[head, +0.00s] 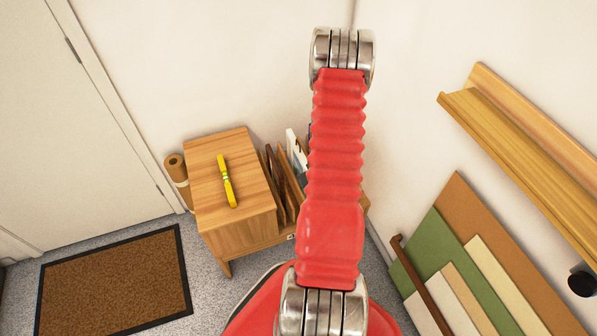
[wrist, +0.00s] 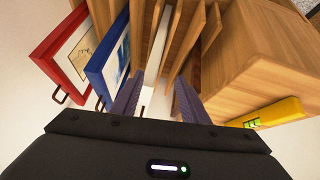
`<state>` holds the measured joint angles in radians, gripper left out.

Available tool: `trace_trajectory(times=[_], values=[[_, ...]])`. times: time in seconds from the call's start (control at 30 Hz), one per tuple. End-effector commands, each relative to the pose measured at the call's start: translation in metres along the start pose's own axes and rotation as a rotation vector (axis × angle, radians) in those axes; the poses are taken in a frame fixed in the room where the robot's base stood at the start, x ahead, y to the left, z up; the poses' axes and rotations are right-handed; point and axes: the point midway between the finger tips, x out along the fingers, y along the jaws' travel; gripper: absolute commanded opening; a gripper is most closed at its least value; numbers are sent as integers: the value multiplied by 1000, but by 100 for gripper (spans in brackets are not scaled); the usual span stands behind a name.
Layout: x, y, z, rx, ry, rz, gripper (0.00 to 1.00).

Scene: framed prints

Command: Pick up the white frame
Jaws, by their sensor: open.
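The white frame (wrist: 157,45) stands on edge in a wooden slotted rack, seen as a narrow white strip in the wrist view. Part of it also shows beside my red arm in the head view (head: 292,142). My gripper (wrist: 156,86) is open, with its two dark fingers pointing toward the rack. The white frame's near edge lies in line with the gap between the fingers. I cannot tell whether the fingers reach past that edge. My gripper is hidden behind my arm in the head view.
A blue frame (wrist: 116,62) and a red frame (wrist: 58,72) stand left of the fingers. Wooden dividers (wrist: 184,42) rise close on the right. A wooden cabinet (head: 232,160) holds a yellow tool (head: 227,180) on top. Boards (head: 480,270) lean against the right wall.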

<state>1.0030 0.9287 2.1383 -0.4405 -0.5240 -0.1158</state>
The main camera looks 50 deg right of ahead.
Motion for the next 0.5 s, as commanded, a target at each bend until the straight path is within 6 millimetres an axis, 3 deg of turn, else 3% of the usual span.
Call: trace_trajectory(times=[0.1, 0.5], values=[[16, 5, 17, 15, 45, -6, 41], [55, 10, 54, 53, 307, -21, 41]])
